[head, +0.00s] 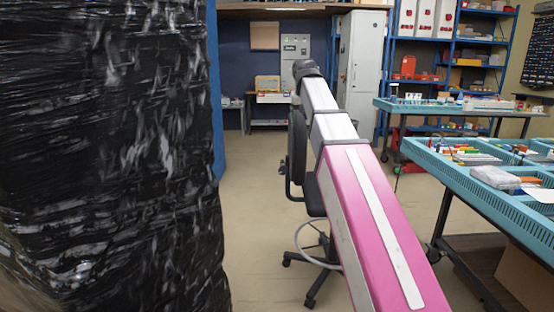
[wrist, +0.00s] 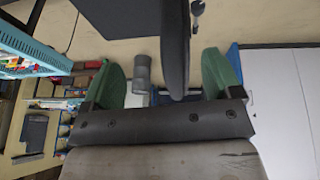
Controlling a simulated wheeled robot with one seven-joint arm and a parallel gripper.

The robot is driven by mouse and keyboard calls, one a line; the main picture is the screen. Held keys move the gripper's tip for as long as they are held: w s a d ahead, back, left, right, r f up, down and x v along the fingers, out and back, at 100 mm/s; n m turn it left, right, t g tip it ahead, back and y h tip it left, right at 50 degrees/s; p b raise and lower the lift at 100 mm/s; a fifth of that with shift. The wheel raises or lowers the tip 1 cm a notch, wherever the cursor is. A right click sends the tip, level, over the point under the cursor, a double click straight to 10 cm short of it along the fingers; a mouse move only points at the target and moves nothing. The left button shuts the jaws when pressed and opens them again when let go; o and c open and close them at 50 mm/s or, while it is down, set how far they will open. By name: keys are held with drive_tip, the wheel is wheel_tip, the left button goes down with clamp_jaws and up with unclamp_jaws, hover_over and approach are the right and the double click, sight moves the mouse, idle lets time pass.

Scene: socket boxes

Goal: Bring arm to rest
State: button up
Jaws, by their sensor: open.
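My pink and white arm stretches forward from the lower right of the head view towards the middle of the room, ending in a dark wrist. My gripper (wrist: 162,60) shows in the wrist view with its two green fingers wide apart. It is open and holds nothing. In the head view the gripper itself cannot be made out beyond the wrist. A black office chair (head: 298,155) stands just beside and under the arm. A dark flat shape (wrist: 174,45), perhaps part of the chair, shows between the fingers in the wrist view; its distance is unclear.
A black-wrapped stack (head: 110,150) fills the left. A turquoise-topped workbench (head: 470,195) with parts stands at right, another bench (head: 425,106) behind it. A grey cabinet (head: 362,65) and blue shelves stand at the back. Floor (head: 255,200) left of the chair is clear.

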wheel_tip(320, 180, down, 18)
drive_tip(key=s+d+r+g, duration=0.1)
drive_tip(key=s+d, duration=0.1)
drive_tip(key=s+d+f+g, duration=0.1)
drive_tip(key=s+f, duration=0.5)
drive_tip(key=f, duration=0.6)
drive_tip(key=s+d+f+g, duration=0.1)
drive_tip(key=s+d+f, duration=0.2)
drive_tip(key=s+f, duration=0.4)
drive_tip(key=s+d+f+g+y, duration=0.1)
drive_tip(key=s+f, duration=0.6)
drive_tip(key=f, duration=1.1)
drive_tip(key=shift+s+d, duration=0.15)
drive_tip(key=shift+d, duration=0.55)
